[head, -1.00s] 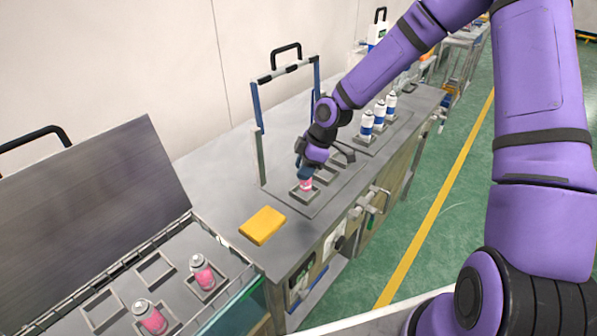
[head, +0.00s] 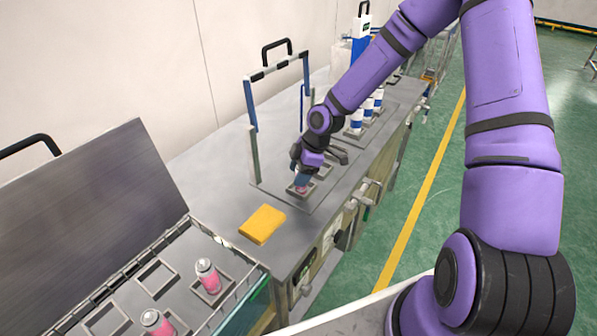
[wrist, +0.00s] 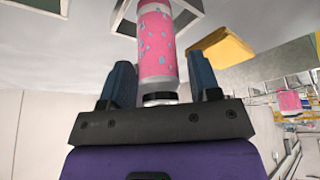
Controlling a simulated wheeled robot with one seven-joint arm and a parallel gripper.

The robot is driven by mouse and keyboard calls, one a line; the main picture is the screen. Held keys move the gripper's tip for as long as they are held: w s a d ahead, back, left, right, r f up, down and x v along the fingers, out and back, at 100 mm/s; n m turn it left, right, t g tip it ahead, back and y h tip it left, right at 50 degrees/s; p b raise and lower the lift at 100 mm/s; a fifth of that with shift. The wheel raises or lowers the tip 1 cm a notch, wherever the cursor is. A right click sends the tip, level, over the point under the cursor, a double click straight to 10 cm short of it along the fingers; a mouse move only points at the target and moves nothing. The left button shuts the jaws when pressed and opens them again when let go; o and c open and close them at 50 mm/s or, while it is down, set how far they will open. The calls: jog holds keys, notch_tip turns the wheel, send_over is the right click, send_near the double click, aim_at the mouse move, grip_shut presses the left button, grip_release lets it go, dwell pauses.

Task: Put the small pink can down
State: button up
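The small pink can (head: 297,190) stands at the front square holder (head: 290,194) on the metal table in the head view, mostly hidden by my gripper (head: 300,181). In the wrist view the can (wrist: 157,45) is pink with pale blue specks, and its narrow end with a dark band points toward my gripper. The two blue fingers of my gripper (wrist: 162,75) stand on either side of the can, with a narrow gap visible at least on the right. The can's far end reaches the grey holder frame (wrist: 185,18).
A yellow block (head: 262,224) lies left of the holder. Two pink cans, one of them here (head: 207,275), sit in a lidded case at lower left. Blue-white cans (head: 356,119) stand behind my arm. A blue-and-grey upright frame (head: 250,105) rises behind the holder.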

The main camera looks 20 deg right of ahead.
jog(key=shift+r, duration=0.15)
jog(key=v, duration=1.2)
jog(key=shift+s+d+r+m+t+h, duration=0.6)
jog(key=shift+s+r+m, duration=2.1)
jog(key=shift+s+r, duration=1.8)
jog(key=shift+s+d+r+m+t+h, duration=0.35)
jog(key=shift+s+r+m+t+h, duration=0.55)
jog(key=shift+s+r+m, duration=2.7)
jog(key=shift+s+d+r+m+t+h, duration=0.6)
jog(key=shift+s+r+m, duration=1.2)
jog(key=shift+s+r, duration=3.6)
jog(key=shift+s+a+f, duration=0.15)
jog(key=shift+s+f, duration=0.6)
jog(key=shift+f, duration=0.05)
